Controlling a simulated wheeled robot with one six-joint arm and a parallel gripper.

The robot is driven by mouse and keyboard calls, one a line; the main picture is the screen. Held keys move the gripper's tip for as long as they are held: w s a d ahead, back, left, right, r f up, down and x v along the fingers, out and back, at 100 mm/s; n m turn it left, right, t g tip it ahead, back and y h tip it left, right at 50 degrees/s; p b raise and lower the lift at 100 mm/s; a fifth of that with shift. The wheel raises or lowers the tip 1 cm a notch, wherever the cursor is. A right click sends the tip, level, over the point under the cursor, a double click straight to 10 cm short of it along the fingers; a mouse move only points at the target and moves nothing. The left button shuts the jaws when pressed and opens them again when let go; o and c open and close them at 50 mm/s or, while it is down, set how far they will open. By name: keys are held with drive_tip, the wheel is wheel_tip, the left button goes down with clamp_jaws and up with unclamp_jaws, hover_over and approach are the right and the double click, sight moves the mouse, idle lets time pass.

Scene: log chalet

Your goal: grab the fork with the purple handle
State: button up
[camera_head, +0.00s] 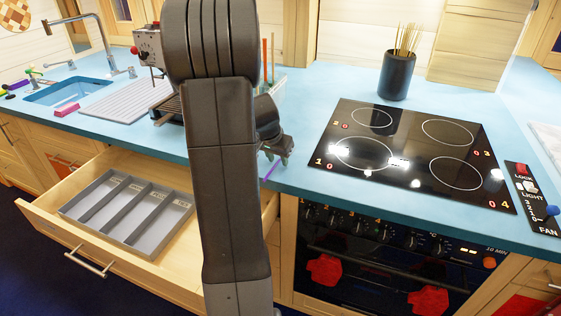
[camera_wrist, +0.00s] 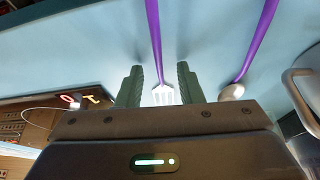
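In the wrist view, the fork (camera_wrist: 157,52) lies on the blue counter, its purple handle running to the top edge and its pale tines between my gripper's fingers. My gripper (camera_wrist: 160,70) is open, with a finger on each side of the fork and gaps between. I cannot tell how high the fingers are above the counter. In the head view, my gripper (camera_head: 277,152) is low over the counter left of the cooktop, partly behind my arm. A purple strip of handle (camera_head: 271,170) shows beside it; which utensil it belongs to is unclear.
A purple-handled spoon (camera_wrist: 252,46) lies right of the fork. The black cooktop (camera_head: 410,153) is right of my gripper. An open drawer (camera_head: 103,265) with a grey cutlery tray (camera_head: 84,208) juts out at left. A dark utensil cup (camera_head: 396,77) stands behind the cooktop.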

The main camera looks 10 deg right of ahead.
clamp_jaws()
